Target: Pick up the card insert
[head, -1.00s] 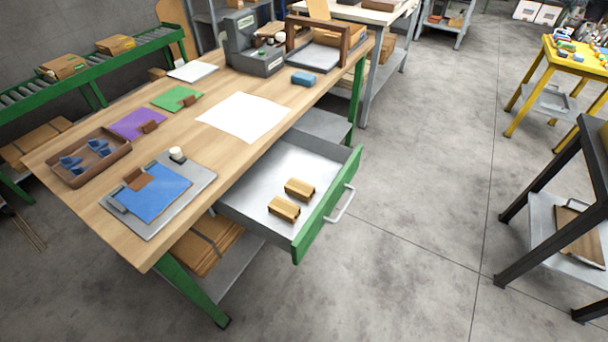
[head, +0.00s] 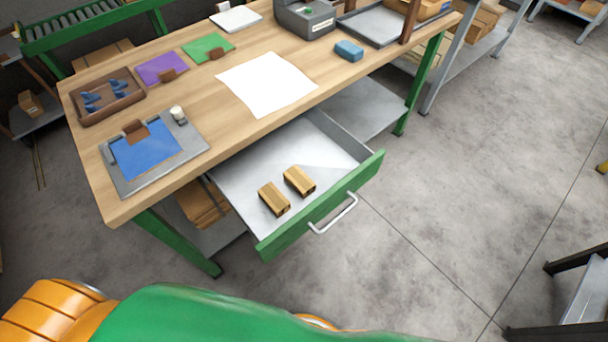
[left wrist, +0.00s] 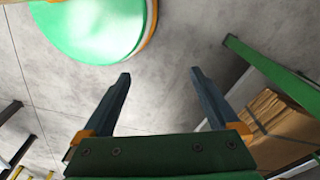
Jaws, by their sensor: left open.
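No single thing is clearly the card insert. Flat card-like pieces lie on the wooden workbench (head: 220,113). A blue sheet (head: 148,152) lies on a grey plate (head: 184,150) with a brown block at its far edge. A purple sheet (head: 160,66) and a green sheet (head: 207,44) lie further back, each with a brown block. A large white sheet (head: 266,84) lies near the front edge. My left gripper (left wrist: 159,77) is open and empty over the concrete floor in the left wrist view, apart from the bench. My right gripper is out of view.
An open green-fronted drawer (head: 330,205) sticks out from the bench with two wooden blocks (head: 287,190) inside. A brown tray (head: 127,106) with blue pieces stands at the bench's left. Cardboard (left wrist: 270,115) shows beside a green beam in the left wrist view.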

